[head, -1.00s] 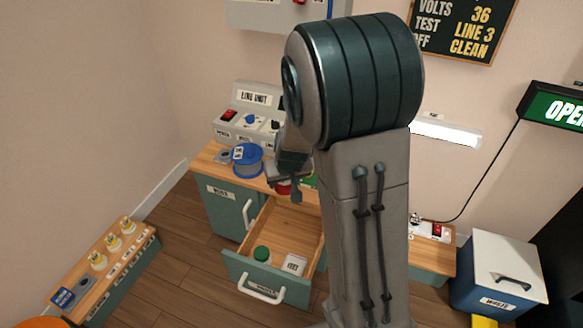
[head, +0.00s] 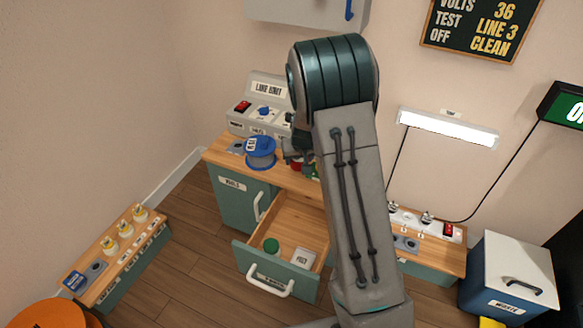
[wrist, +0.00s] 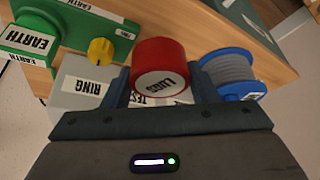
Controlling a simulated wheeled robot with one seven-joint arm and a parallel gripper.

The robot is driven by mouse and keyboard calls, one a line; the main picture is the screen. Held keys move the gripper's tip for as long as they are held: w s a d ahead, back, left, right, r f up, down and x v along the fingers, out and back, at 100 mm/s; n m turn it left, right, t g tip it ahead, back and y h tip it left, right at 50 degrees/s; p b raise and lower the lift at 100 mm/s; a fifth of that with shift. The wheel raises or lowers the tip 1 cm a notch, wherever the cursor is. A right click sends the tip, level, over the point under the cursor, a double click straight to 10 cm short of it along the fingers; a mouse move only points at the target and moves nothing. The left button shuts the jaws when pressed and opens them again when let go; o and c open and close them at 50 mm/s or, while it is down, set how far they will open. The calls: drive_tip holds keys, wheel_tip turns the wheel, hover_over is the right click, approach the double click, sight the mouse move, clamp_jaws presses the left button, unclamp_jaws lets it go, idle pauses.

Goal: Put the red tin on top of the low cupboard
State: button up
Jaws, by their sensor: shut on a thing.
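The red tin (wrist: 160,62), labelled LUGS, is between the two fingers of my gripper (wrist: 160,90) in the wrist view. The gripper is shut on it. In the head view my gripper (head: 298,158) is over the worktop of the teal cupboard with the open drawer, partly hidden by my arm; only a sliver of red shows there. Whether the tin touches the worktop cannot be told. A low teal cupboard (head: 118,262) with a wooden top stands at the left, apart from the gripper.
A blue spool (head: 260,152) stands beside the gripper, near the line unit (head: 262,105). The open drawer (head: 283,277) holds a green-lidded jar and a white box. The low cupboard's top carries yellow-labelled pieces and a blue item. A waste bin (head: 510,275) stands right.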

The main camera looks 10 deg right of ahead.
sight(293, 174)
drive_tip(key=shift+w+a+f, duration=0.35)
drive_tip(key=shift+w+f, duration=0.05)
drive_tip(key=shift+w, duration=0.2)
drive_tip(key=shift+w+a+f, duration=0.3)
drive_tip(key=shift+w+f, duration=0.1)
drive_tip(key=shift+w, duration=0.2)
drive_tip(key=shift+f+b, duration=0.85)
drive_tip(key=shift+f, duration=1.1)
drive_tip(key=shift+f, duration=0.15)
drive_tip(key=o, duration=0.7)
